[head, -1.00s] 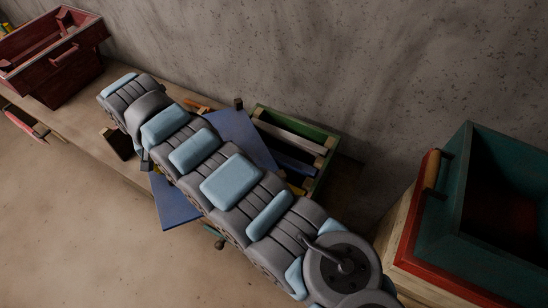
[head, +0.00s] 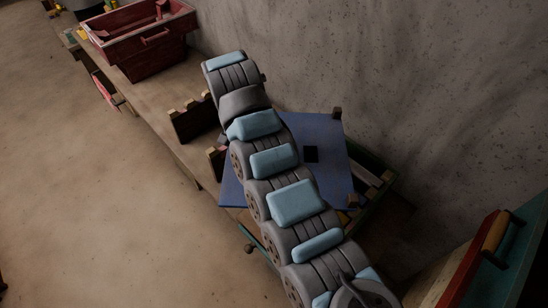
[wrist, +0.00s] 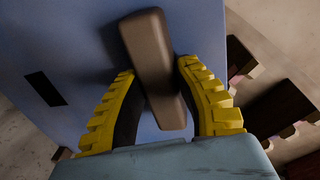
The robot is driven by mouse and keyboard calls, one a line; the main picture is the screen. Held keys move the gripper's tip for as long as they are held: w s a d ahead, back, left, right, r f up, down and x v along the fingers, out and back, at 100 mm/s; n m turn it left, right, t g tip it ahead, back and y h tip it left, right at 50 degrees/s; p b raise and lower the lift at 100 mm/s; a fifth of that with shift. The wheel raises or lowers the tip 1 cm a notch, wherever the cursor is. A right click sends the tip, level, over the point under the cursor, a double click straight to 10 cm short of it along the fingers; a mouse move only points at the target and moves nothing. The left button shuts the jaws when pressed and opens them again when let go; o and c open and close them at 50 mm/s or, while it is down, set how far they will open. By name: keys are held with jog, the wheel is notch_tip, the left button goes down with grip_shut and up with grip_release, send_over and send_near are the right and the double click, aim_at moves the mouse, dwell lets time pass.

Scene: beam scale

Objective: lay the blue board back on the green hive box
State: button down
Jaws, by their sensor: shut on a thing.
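The blue board (head: 328,136) is a flat panel with a dark slot, partly hidden behind my arm in the head view. It fills much of the wrist view (wrist: 75,60). My gripper (wrist: 155,68), with yellow toothed fingers, is shut on the board's brown handle (wrist: 152,50); the head view hides the fingers.
A red crate (head: 145,42) stands on the bench at the upper left. A wooden notched piece (head: 193,120) is left of my arm. A teal and red box (head: 490,250) stands at the lower right. The concrete wall (head: 400,80) runs close behind the bench.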

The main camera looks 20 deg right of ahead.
jog(key=d+f, duration=0.2)
jog(key=w+d+f, duration=0.1)
jog(key=d+f, duration=0.1)
jog(key=d, duration=0.1)
jog(key=shift+d+f, duration=0.1)
jog(key=shift+f, duration=0.1)
jog(key=shift+w+d+f+p, duration=0.1)
jog(key=shift+d+f+p, duration=0.3)
jog(key=shift+f, duration=0.55)
jog(key=shift+d+f+p, duration=0.35)
jog(key=shift+f+p, duration=0.1)
jog(key=shift+f, duration=0.45)
jog(key=shift+w+d+f+p, duration=0.1)
jog(key=shift+d+f+p, duration=0.3)
jog(key=shift+f, duration=0.55)
jog(key=c, duration=0.8)
grip_release()
jog(key=shift+a, duration=0.1)
jog(key=shift+c, duration=0.2)
jog(key=shift+w+a+r+b, duration=0.1)
jog(key=shift+a+r+b, duration=0.3)
jog(key=shift+r, duration=1.6)
jog(key=shift+w+a+r+b, duration=0.1)
jog(key=shift+r+b, duration=0.45)
jog(key=shift+r, duration=1.45)
jog(key=shift+a+r+b, duration=0.2)
jog(key=shift+r+b, duration=0.3)
jog(key=shift+r, duration=1.5)
